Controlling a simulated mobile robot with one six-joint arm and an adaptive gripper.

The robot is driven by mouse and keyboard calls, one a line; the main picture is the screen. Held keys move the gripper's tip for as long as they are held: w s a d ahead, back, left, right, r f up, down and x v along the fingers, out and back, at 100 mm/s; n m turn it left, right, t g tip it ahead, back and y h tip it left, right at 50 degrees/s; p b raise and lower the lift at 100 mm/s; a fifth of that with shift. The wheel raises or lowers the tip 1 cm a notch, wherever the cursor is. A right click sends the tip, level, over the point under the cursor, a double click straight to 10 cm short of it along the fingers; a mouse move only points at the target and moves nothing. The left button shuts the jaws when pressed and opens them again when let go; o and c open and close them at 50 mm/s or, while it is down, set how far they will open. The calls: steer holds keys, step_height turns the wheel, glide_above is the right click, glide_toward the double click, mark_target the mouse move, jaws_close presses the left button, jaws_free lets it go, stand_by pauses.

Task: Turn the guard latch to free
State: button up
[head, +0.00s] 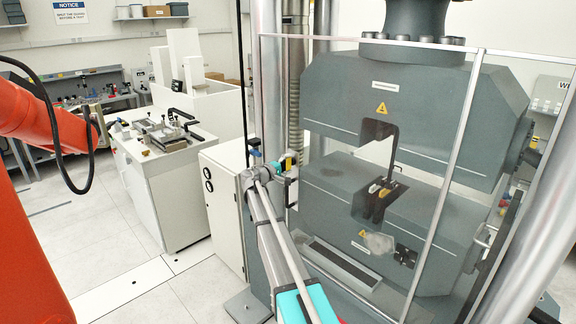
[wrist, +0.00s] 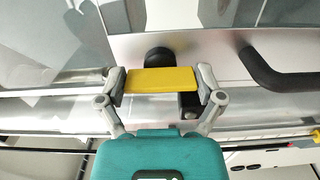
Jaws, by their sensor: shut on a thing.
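The guard latch is a yellow bar (wrist: 160,80) in the middle of the wrist view, lying level across that picture. A dark round pivot (wrist: 158,56) shows just behind it. My gripper (wrist: 160,84) has one fingertip at each end of the bar and is shut on it. In the head view my gripper (head: 287,171) is at the left edge of the clear guard (head: 400,140), and a small yellow bit of the latch (head: 289,162) shows there. The gripper partly hides the latch in the head view.
A black guard handle (wrist: 282,76) is to the right of the latch in the wrist view. The grey testing machine (head: 400,100) stands behind the guard. A white cabinet (head: 225,205) and a bench with fixtures (head: 165,160) stand to the left.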

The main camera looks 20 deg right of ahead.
steer(key=shift+w, duration=0.1)
steer(key=o, duration=0.9)
steer(key=shift+c, duration=0.2)
steer(key=shift+a, duration=0.1)
steer(key=v, duration=1.2)
